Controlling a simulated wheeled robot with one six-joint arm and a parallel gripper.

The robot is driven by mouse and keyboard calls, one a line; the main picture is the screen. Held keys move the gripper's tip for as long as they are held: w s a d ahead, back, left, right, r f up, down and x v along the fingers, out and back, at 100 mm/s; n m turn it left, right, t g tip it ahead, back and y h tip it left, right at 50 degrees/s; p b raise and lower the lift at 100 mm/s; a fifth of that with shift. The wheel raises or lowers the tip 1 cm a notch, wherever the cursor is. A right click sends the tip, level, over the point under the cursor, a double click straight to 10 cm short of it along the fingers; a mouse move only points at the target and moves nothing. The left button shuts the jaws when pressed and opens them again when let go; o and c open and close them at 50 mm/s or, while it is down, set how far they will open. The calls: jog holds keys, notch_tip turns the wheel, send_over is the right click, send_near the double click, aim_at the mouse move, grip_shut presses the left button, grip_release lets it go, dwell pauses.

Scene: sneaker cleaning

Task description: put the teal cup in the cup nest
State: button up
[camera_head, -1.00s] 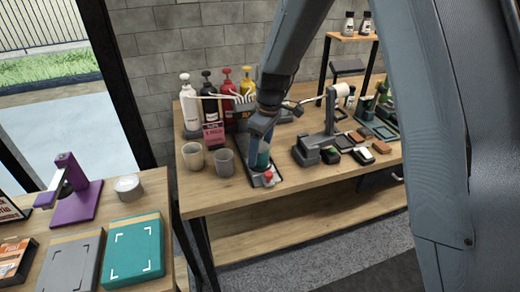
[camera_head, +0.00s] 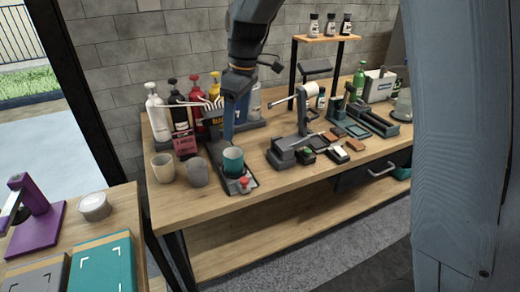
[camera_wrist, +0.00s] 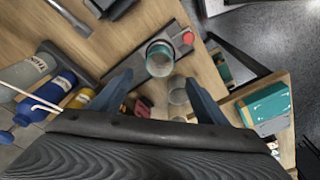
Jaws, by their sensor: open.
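The teal cup (camera_head: 233,160) stands upright on a narrow dark base (camera_head: 251,181) with a red knob (camera_head: 244,181) at its near end. The cup (camera_wrist: 160,58) also shows from above in the wrist view, ahead of my fingers. It appears to sit in a seat on the base, probably the cup nest, whose shape the cup hides. My gripper (camera_head: 230,128) is just above and behind the cup in the head view. In the wrist view my gripper (camera_wrist: 160,76) is open, with the fingers wide apart and nothing held between them.
A beige cup (camera_head: 163,168) and a grey cup (camera_head: 198,173) stand left of the base. Several pump bottles (camera_head: 180,112) stand behind. A grey stand with a white roll (camera_head: 307,92) is to the right. The table's front strip is clear.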

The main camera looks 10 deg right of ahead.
jog(key=s+d+f+m, duration=0.5)
jog(key=s+d+m, duration=0.1)
jog(key=s, duration=0.5)
jog(key=s+d+f+m+h, duration=0.1)
jog(key=s+d+f+m, duration=0.4)
jog(key=s+d, duration=0.4)
jog(key=shift+s+d+m+h, duration=0.3)
jog(key=shift+s+m, duration=0.3)
jog(key=shift+s, duration=0.35)
